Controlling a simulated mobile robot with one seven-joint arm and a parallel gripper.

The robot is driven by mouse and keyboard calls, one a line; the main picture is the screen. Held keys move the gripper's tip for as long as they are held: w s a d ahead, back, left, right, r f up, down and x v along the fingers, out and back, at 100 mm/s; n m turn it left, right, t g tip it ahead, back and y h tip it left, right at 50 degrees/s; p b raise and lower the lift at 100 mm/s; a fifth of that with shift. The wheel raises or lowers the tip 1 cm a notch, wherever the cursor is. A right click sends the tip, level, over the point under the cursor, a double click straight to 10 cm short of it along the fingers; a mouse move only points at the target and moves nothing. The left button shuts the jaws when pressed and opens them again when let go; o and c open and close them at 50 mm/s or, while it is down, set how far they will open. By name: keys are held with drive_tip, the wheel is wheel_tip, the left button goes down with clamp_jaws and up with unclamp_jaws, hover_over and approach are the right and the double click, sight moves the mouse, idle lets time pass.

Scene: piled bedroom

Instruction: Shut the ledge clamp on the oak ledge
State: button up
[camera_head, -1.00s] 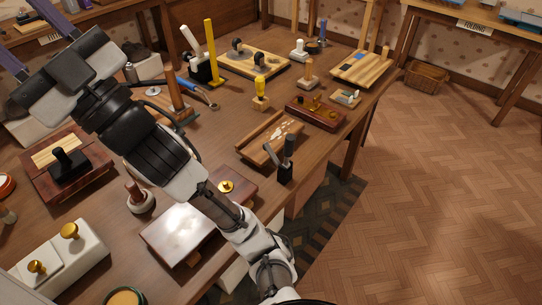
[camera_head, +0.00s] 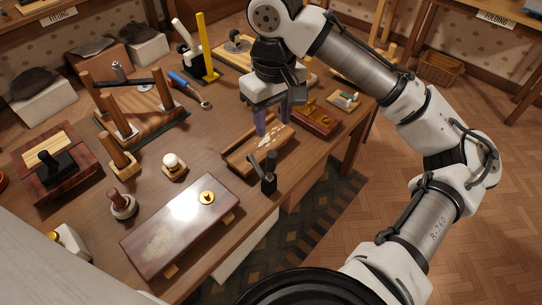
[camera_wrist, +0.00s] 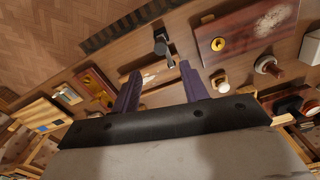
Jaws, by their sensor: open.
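A small black clamp (camera_head: 269,180) with two upright grey-black levers stands by the front edge of the dark wooden table, at the near end of a brown wooden tray (camera_head: 235,158); I take it as the ledge clamp. Its levers stand apart at the top. It also shows in the wrist view (camera_wrist: 161,44), ahead of and between my fingertips. I cannot tell for sure which wood is the oak ledge. My gripper (camera_head: 273,128) points down above the tray, behind the clamp and apart from it. Its purple fingers are spread and empty, also in the wrist view (camera_wrist: 160,70).
A polished box (camera_head: 175,230) with a brass knob lies left of the clamp. A dark red block (camera_head: 318,122) lies behind right. A yellow-handled device (camera_head: 205,45) stands at the back. Open floor lies right of the table.

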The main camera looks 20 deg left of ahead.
sight(272, 153)
wheel_tip(272, 153, down, 13)
drive_tip(key=shift+a+f+p, duration=0.1)
drive_tip(key=shift+f+p, duration=0.05)
drive_tip(key=shift+p, duration=0.65)
clamp_jaws()
